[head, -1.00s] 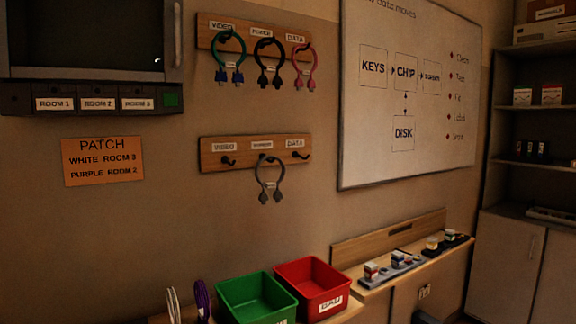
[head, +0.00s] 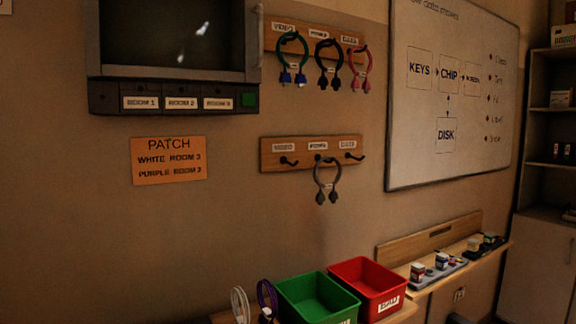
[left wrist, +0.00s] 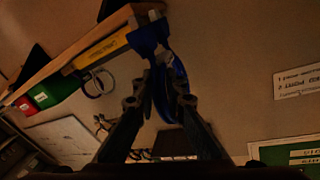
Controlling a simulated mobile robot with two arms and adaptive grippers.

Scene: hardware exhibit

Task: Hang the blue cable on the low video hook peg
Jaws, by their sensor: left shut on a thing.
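The low hook board (head: 270,154) is on the wall in the head view. Its left peg, the low video hook peg (head: 289,161), is bare under a VIDEO label. The board's middle peg holds a grey cable (head: 327,184), and its right peg is bare. In the left wrist view my left gripper (left wrist: 168,80) is shut on the blue cable (left wrist: 179,70). The cable is a loop with a blue plug end (left wrist: 150,38) showing beyond the fingers. Neither gripper shows in the head view, and my right gripper is in no view.
The upper board (head: 276,38) holds green, black and pink cables. A green bin (head: 310,300) and a red bin (head: 368,288) stand below, with white (head: 240,303) and purple (head: 266,298) cables beside them. A monitor (head: 172,45) juts out at upper left. The wall before the low board is clear.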

